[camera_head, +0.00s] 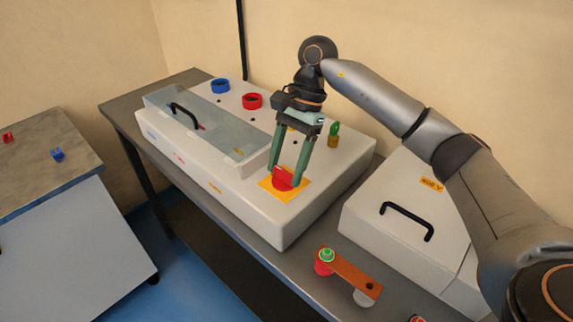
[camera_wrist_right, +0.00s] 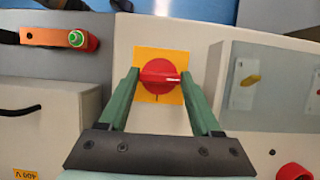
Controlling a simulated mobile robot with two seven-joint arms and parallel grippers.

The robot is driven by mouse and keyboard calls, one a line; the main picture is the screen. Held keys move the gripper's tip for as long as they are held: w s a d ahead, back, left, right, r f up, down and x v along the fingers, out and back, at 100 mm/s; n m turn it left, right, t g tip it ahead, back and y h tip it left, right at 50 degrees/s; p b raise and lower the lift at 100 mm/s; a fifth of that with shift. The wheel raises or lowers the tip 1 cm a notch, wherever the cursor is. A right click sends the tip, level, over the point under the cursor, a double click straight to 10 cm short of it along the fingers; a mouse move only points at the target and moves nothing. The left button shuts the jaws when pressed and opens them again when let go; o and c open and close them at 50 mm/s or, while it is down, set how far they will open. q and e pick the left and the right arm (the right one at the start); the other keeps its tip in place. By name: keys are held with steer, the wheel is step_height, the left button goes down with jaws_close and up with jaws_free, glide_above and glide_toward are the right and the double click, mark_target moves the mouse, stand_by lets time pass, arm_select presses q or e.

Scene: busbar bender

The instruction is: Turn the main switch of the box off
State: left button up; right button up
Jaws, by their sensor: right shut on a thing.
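The box (camera_head: 310,207) is a large white case with a clear lid on the table. Its main switch (camera_head: 283,180) is a red rotary knob on a yellow plate (camera_head: 291,194) near the front corner. In the right wrist view the red knob (camera_wrist_right: 160,76) sits in the middle of the yellow plate (camera_wrist_right: 146,58), with its handle lying sideways across the picture. My right gripper (camera_head: 287,178) reaches down from above with its green fingers on both sides of the knob, shut on it. My left gripper is not in view.
A clear lid with a black handle (camera_head: 186,114), a blue ring (camera_head: 220,86) and a red ring (camera_head: 252,101) are on the box. A second white box (camera_head: 385,240) stands right. A copper bar (camera_head: 350,270) lies in front. A side table (camera_head: 40,160) stands left.

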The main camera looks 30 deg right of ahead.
stand_by(0.3)
steer(key=o, duration=1.4)
steer(key=shift+r, duration=0.1)
steer(key=shift+d+r, duration=0.15)
steer(key=shift+r, duration=0.15)
steer(key=p+v, duration=0.1)
steer(key=v, duration=1)
steer(key=shift+r+p, duration=0.35)
